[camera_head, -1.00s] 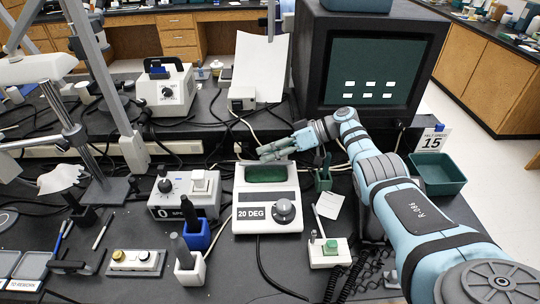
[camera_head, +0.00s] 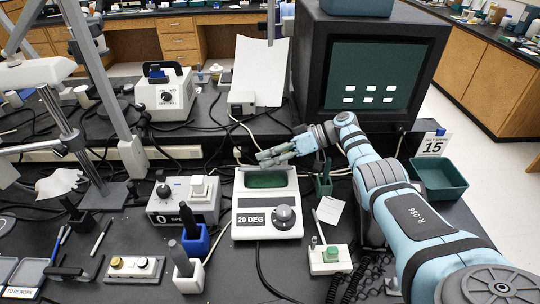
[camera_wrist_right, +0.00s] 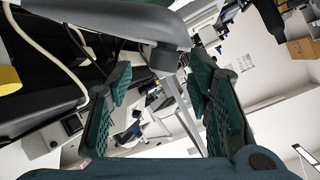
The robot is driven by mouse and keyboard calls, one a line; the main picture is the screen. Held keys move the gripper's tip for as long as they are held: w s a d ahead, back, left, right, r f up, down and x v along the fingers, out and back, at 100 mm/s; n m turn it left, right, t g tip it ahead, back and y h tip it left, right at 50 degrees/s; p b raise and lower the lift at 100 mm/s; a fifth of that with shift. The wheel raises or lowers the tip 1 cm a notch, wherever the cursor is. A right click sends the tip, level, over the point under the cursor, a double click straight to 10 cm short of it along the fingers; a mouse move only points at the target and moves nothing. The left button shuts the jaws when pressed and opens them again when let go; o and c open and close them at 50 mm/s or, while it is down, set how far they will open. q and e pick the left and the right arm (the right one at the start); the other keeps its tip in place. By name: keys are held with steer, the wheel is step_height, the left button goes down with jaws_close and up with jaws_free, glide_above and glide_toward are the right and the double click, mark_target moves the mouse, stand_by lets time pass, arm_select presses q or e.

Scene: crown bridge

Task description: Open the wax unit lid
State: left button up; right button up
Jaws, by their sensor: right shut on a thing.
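The wax unit (camera_head: 266,206) is a white box with a "20 DEG" label and a grey knob, in the middle of the bench in the head view. A dark green panel (camera_head: 265,180) shows in its top. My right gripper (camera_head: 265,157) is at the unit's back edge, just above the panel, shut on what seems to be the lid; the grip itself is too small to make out. In the right wrist view its teal fingers (camera_wrist_right: 158,105) stand on both sides, apart, with a grey part between them. My left gripper is not in view.
A white control box (camera_head: 183,200) and a blue holder (camera_head: 196,241) stand left of the unit. A small box with a green button (camera_head: 330,258) and a green holder (camera_head: 323,186) stand right. A monitor (camera_head: 370,70) is behind. Cables lie around.

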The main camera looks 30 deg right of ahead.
steer(key=v, duration=1.2)
